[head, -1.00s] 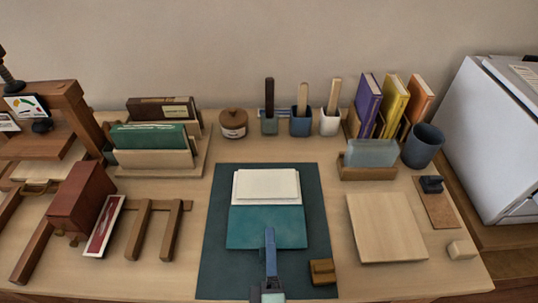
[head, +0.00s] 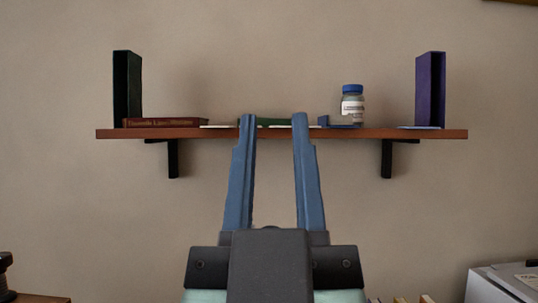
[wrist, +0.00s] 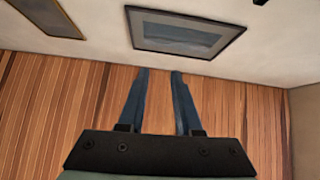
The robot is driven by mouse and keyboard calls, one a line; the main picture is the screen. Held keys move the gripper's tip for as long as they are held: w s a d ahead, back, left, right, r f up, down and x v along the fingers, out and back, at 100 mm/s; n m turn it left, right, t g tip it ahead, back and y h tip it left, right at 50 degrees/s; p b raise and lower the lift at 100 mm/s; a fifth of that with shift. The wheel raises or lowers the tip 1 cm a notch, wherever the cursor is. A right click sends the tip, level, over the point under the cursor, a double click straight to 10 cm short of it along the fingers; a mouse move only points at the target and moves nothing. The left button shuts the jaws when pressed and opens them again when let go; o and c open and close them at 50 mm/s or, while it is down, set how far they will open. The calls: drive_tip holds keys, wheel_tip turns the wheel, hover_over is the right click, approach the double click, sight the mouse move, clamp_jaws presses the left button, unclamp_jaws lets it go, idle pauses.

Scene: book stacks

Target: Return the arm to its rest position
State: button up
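My gripper (head: 273,118) is raised in front of the wall shelf in the head view, its two blue fingers pointing up. The fingers are apart with nothing between them. The fingertips overlap the shelf's front edge in the picture; I cannot tell how far they are from it. In the wrist view my gripper (wrist: 160,72) is also open and empty, with a wooden floor and a wall behind it.
The wall shelf (head: 350,133) holds a dark green upright book (head: 127,88), a purple one (head: 430,90), a lying brown book (head: 165,122) and a blue-capped jar (head: 352,105). A white appliance (head: 500,285) stands lower right. Framed pictures (wrist: 187,33) hang on a wall.

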drive_tip(key=shift+s+a+r, duration=0.2)
drive_tip(key=shift+s+r, duration=0.45)
